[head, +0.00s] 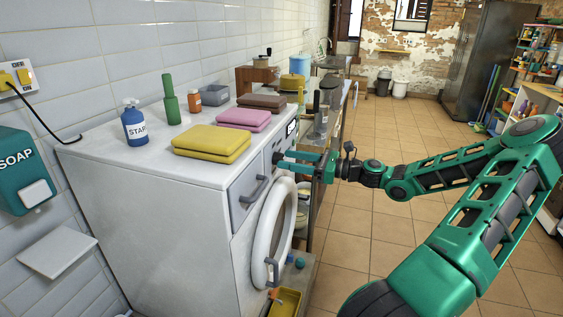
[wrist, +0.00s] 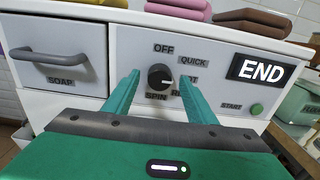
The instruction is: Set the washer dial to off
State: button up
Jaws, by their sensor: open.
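The washer (head: 150,200) is a white front-loader, seen from its side in the head view. Its dial (wrist: 160,77) is a round black knob on the front panel in the wrist view. A light mark on the dial appears to point right, towards the partly hidden labels there. OFF is printed above the dial, QUICK at upper right and SPIN below. My green gripper (wrist: 160,80) is open, with one finger on each side of the dial in the picture. I cannot tell whether the fingers touch it. In the head view my gripper (head: 300,162) is at the panel.
The display (wrist: 262,71) reads END, with a green start button (wrist: 257,109) below it. The soap drawer (wrist: 58,55) with its grey handle is left of the dial. The round door (head: 272,232) is below. Folded towels (head: 212,142) and bottles stand on top.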

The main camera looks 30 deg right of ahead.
jog(key=shift+x, duration=1)
jog(key=c, duration=1)
jog(key=shift+a, duration=0.25)
jog(key=shift+d, duration=0.15)
